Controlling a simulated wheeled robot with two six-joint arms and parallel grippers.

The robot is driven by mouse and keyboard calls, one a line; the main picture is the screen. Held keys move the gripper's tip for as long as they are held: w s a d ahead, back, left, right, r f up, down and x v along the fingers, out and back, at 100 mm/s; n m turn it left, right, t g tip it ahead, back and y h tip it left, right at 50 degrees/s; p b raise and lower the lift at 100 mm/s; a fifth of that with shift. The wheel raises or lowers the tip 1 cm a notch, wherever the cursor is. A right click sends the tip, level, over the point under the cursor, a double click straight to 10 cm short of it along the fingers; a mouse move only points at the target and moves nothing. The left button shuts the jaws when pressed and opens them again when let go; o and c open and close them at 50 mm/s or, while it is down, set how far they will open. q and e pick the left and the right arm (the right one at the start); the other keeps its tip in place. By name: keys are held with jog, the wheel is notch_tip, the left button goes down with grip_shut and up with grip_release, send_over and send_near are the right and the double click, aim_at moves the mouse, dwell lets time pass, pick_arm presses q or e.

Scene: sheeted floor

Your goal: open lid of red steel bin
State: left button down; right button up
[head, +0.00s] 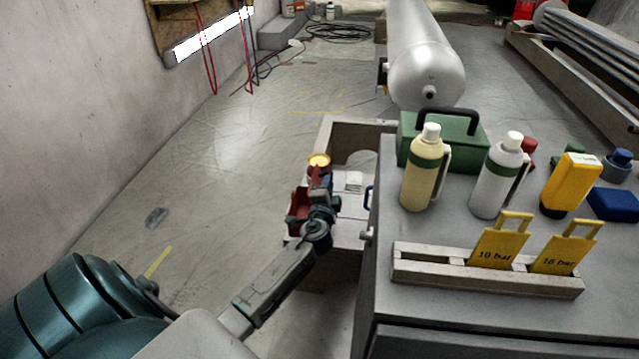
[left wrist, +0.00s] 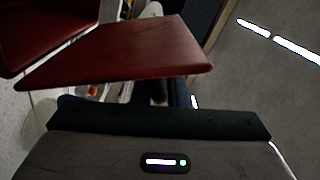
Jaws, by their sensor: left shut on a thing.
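The small red steel bin (head: 297,208) stands on a pale surface left of the grey cabinet, partly hidden behind my left gripper. My left gripper (head: 318,187) is at the bin's right side, shut on a red part that looks like its lid. In the left wrist view the flat red lid panel (left wrist: 130,52) stretches across, just beyond a dark finger of my gripper (left wrist: 160,122). Another red wall of the bin (left wrist: 45,28) shows at upper left. The lid's hinge and exact angle cannot be told. My right gripper is not in view.
The grey cabinet (head: 480,240) on the right bears bottles, a green case (head: 440,145) and a rack with yellow tags (head: 485,275). The floor (head: 215,180) at left is mostly clear.

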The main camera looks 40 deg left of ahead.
pick_arm(q)
jog(key=shift+w+d+f+m, duration=0.2)
jog(key=shift+w+d+m, duration=0.1)
jog(key=shift+d+m, duration=0.3)
jog(key=shift+w+d+f+m, duration=0.25)
jog(key=shift+w+d+m, duration=0.1)
jog(key=shift+d+m, duration=0.3)
jog(key=shift+w+d+f+m, duration=0.25)
jog(key=shift+d+m, duration=0.2)
jog(key=shift+m, duration=0.3)
jog(key=shift+d, duration=0.1)
jog(key=c, duration=1.5)
grip_release()
jog(key=shift+o, duration=0.2)
jog(key=shift+w, duration=0.1)
jog(key=v, duration=1.1)
jog(key=shift+p, duration=0.45)
